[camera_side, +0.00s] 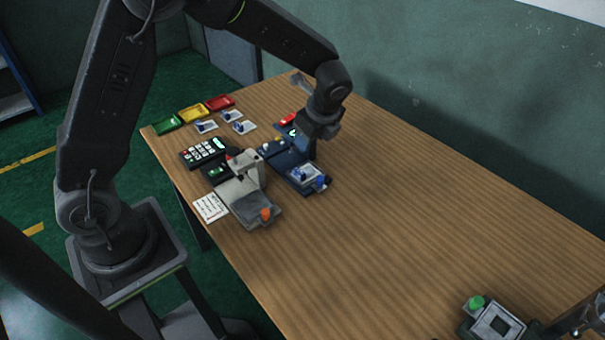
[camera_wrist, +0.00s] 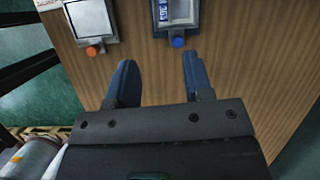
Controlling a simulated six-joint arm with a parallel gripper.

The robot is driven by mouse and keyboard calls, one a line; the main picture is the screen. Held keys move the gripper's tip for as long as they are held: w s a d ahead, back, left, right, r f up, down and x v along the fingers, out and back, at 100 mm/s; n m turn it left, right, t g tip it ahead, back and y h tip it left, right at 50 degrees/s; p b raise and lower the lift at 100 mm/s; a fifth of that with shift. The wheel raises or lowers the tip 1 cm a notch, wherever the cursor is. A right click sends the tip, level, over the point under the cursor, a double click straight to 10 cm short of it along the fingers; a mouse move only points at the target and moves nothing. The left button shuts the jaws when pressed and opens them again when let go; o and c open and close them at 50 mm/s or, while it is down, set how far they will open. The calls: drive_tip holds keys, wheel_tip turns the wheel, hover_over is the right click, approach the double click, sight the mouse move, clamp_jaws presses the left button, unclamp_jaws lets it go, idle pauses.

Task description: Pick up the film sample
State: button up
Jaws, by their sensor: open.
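A film sample, a small pale sheet with blue marks, lies on a dark blue device (camera_side: 268,153); the sheet (camera_side: 306,173) is at the device's front end in the side view. At the top edge of the wrist view, a pale sheet with a blue marked strip (camera_wrist: 177,10) is partly cut off. Several similar sheets lie loose on the table, one of them near the trays (camera_side: 206,126). My gripper (camera_wrist: 158,66) is open, with nothing between its two fingers. In the side view my gripper (camera_side: 306,150) is above the blue device; its fingertips are hard to make out.
A grey device with an orange knob (camera_side: 266,214) stands left of the blue one. A keypad (camera_side: 203,150), green, yellow and red trays (camera_side: 193,113) and a paper note (camera_side: 210,207) are nearby. A device with a green button (camera_side: 476,302) stands front right. The table's middle right is clear.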

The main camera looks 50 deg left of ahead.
wheel_tip(320, 180, down, 2)
drive_tip(key=m, duration=0.1)
hover_over(300, 172)
drive_tip(key=d, duration=0.2)
wheel_tip(300, 172, down, 8)
drive_tip(key=shift+a+r, duration=0.1)
drive_tip(key=shift+a, duration=0.05)
drive_tip(key=shift+d+x, duration=0.2)
drive_tip(key=shift+x, duration=2.5)
drive_tip(key=shift+c, duration=0.3)
clamp_jaws()
